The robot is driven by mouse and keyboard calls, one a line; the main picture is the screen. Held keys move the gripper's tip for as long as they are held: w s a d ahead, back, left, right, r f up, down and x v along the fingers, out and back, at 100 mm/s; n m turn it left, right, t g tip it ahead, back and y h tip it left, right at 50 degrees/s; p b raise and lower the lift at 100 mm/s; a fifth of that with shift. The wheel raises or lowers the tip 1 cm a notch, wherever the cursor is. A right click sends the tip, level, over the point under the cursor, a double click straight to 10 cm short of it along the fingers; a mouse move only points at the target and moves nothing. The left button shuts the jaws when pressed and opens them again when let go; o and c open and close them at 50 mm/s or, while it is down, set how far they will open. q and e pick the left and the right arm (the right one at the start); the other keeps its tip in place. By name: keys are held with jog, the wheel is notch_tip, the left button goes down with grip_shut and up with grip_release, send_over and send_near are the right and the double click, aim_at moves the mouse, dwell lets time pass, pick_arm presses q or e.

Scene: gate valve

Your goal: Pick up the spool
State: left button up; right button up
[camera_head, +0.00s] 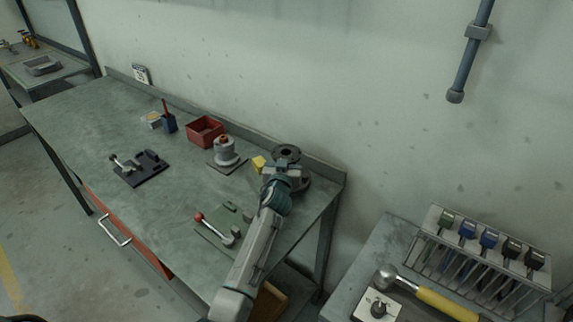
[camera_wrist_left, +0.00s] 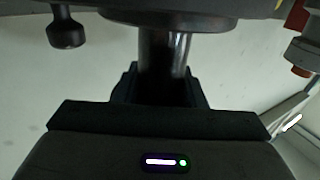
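The dark spool (camera_head: 287,153) stands upright at the right end of the green workbench, its round flange with a centre hole on top. In the left wrist view its shiny dark neck (camera_wrist_left: 165,48) rises to a wide flange at the top edge. My left gripper (camera_head: 281,176) reaches it from the front, with its fingers (camera_wrist_left: 165,88) at both sides of the neck and no clear gap showing. It looks shut on the neck. The lower neck is hidden behind my gripper. My right gripper is not in view.
A red-knobbed lever fixture (camera_head: 217,229) lies in front. The wall is close behind. A tool rack (camera_head: 483,245) stands on the right-hand table.

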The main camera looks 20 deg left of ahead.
pick_arm(q)
grip_shut()
jog(key=shift+r, duration=0.2)
jog(key=shift+w+f, duration=0.1)
